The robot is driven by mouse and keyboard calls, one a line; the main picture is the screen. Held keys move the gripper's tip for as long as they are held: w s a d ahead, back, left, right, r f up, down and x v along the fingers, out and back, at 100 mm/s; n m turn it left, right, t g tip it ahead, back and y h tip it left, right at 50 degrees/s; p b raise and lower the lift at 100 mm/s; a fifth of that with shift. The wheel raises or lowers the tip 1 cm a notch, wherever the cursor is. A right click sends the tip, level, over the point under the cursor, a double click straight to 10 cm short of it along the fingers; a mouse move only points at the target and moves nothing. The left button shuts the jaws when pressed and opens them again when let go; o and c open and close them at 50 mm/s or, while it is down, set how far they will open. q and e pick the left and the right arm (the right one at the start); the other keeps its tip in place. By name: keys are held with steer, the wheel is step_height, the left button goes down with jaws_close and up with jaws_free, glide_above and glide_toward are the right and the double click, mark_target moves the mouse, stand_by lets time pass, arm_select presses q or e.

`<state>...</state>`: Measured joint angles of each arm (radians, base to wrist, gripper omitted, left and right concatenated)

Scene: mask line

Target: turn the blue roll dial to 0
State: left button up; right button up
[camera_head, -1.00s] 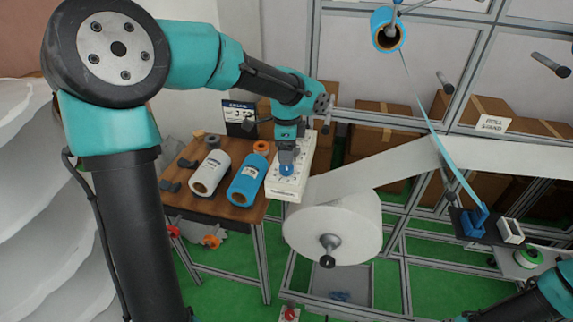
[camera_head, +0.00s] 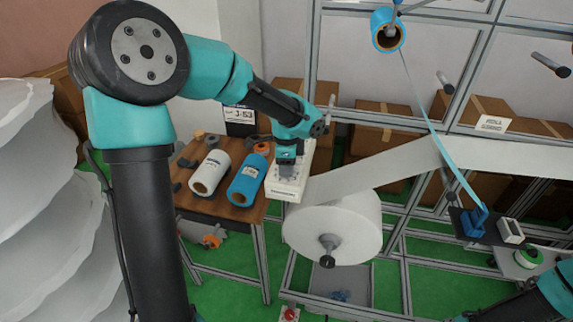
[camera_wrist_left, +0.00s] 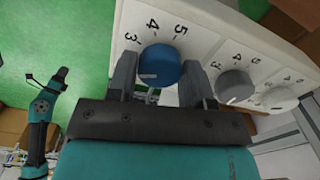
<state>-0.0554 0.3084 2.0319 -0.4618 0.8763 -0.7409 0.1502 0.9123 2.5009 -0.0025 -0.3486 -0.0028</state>
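The blue roll dial (camera_wrist_left: 159,66) sits on a white dial panel (camera_wrist_left: 270,40) with printed numbers; 3, 4 and 5 show around it. Its white mark faces the lower left in the left wrist view. My left gripper (camera_wrist_left: 159,72) has one finger on each side of the dial, very close to its edges. I cannot tell if both fingers press on it. In the head view my left gripper (camera_head: 287,170) is down at the white panel (camera_head: 291,190) and hides the dial. My right gripper is out of view; only part of that arm shows at the lower right.
A grey dial (camera_wrist_left: 234,86) and a paler dial (camera_wrist_left: 278,98) stand beside the blue one. A white roll (camera_head: 210,172) and a blue roll (camera_head: 245,182) lie on the wooden table (camera_head: 240,212) left of the panel.

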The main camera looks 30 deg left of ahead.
arm_select(q)
steer(key=c, duration=0.4)
steer(key=shift+c, duration=0.2)
steer(key=shift+n, duration=0.4)
steer(key=n, duration=0.7)
steer(key=shift+n, duration=0.3)
steer(key=n, duration=0.3)
steer(key=shift+n, duration=0.3)
steer(key=n, duration=0.4)
